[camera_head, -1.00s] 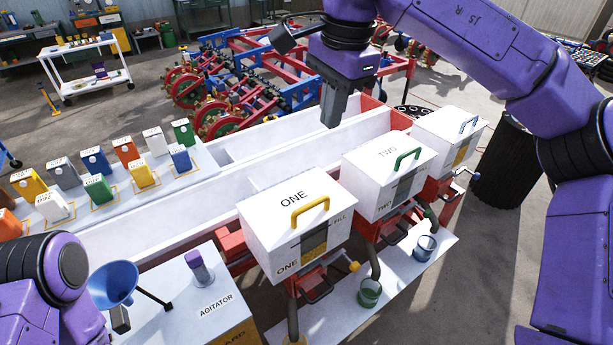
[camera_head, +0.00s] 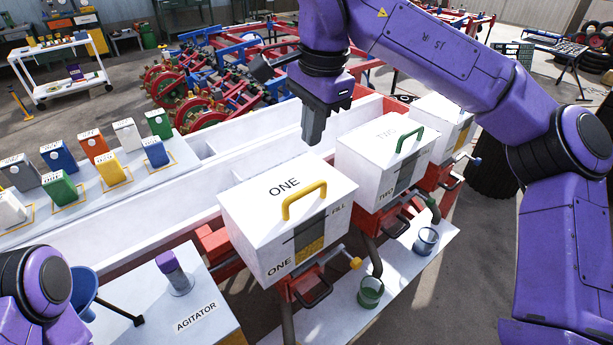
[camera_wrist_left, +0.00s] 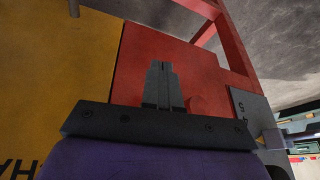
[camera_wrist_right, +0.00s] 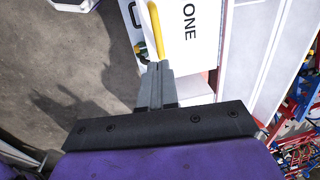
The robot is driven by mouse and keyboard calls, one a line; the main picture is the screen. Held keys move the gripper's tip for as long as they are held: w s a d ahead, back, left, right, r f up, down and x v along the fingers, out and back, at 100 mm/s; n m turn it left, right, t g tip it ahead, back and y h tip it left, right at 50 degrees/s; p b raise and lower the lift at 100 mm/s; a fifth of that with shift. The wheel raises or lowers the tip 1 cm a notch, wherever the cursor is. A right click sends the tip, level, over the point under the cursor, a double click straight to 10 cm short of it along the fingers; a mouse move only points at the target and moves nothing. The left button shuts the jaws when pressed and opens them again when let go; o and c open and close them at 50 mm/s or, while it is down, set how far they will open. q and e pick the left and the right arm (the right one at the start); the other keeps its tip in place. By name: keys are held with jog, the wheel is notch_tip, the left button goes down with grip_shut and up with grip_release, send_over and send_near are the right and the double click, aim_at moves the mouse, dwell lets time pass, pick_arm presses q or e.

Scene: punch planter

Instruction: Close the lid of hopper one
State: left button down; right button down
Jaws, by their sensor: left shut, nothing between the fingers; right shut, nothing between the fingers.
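Hopper one is a white box (camera_head: 250,240) marked ONE, with a yellow handle (camera_head: 304,200) on its lid. The lid (camera_head: 262,203) lies flat on top of the box. My right gripper (camera_head: 312,138) is shut and empty, pointing down behind the lid's back edge in the head view. In the right wrist view, its fingers (camera_wrist_right: 158,68) overlap the view just below the ONE lid (camera_wrist_right: 186,45) and its yellow handle (camera_wrist_right: 155,32). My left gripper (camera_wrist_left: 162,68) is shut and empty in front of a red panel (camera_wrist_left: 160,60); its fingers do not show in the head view.
Hopper two (camera_head: 385,160), with a green handle, stands just right of hopper one, with another white hopper beyond. A long white trough (camera_head: 200,205) runs behind them. The agitator stand (camera_head: 195,305) and a blue funnel (camera_head: 84,288) are at the lower left.

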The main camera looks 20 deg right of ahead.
aim_at(307, 189)
jog(key=f, duration=0.3)
jog(key=w+f, duration=0.1)
jog(key=f, duration=0.6)
jog(key=shift+w+a+f, duration=0.2)
jog(key=shift+a+f, duration=0.05)
jog(key=shift+f, duration=0.05)
